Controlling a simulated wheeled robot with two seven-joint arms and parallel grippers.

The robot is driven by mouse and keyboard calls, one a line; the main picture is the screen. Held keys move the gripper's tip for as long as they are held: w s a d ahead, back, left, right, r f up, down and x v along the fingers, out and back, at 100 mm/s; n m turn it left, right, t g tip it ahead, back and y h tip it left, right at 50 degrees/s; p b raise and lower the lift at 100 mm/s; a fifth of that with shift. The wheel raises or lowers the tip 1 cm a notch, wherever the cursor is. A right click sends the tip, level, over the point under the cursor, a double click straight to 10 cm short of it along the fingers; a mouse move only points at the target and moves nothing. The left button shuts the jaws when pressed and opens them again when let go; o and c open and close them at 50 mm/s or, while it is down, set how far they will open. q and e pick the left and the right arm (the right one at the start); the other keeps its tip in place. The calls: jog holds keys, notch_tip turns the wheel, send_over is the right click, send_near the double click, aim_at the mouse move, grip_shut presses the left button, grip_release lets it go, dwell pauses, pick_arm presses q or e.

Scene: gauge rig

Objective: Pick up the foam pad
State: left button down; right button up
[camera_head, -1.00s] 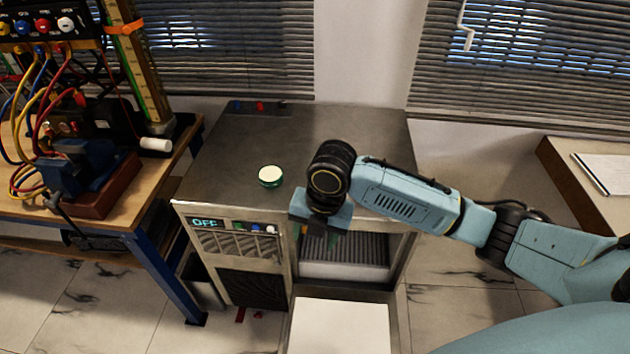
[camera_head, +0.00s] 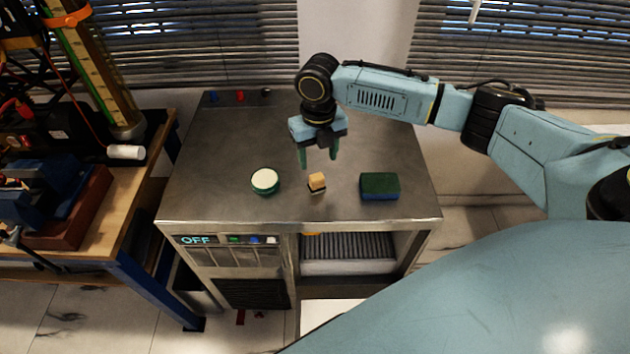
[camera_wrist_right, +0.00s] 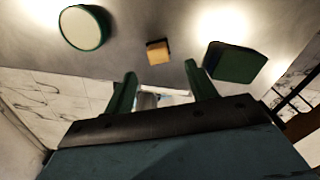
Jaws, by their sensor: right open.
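A green block with a blue lower layer (camera_head: 380,186), which looks like the foam pad, lies flat on the right front of the metal cabinet top. In the right wrist view the green block (camera_wrist_right: 235,63) is at the upper right, beyond the right finger. My right gripper (camera_head: 319,157) is open and empty, fingers pointing down, above the cabinet top and left of the green block, apart from it. Its two green fingers also show in the wrist view (camera_wrist_right: 160,72). My left gripper is not in view.
A small tan block with a dark base (camera_head: 317,182) sits near the right gripper's fingers. A round green-and-white tin (camera_head: 265,181) stands left of it. The cabinet top (camera_head: 215,150) is otherwise mostly clear. A workbench (camera_head: 135,190) with equipment stands at the left.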

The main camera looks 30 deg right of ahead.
aim_at(317, 177)
jog(key=shift+f, duration=1.1)
notch_tip(317, 177, down, 2)
jog(key=shift+a+f, duration=0.15)
jog(key=shift+f, duration=0.1)
notch_tip(317, 177, down, 2)
jog(key=shift+f, duration=0.45)
jog(key=shift+c, duration=0.2)
jog(key=c, duration=1.1)
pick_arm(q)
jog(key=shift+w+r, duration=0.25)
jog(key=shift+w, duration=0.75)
pick_arm(e)
notch_tip(317, 177, up, 10)
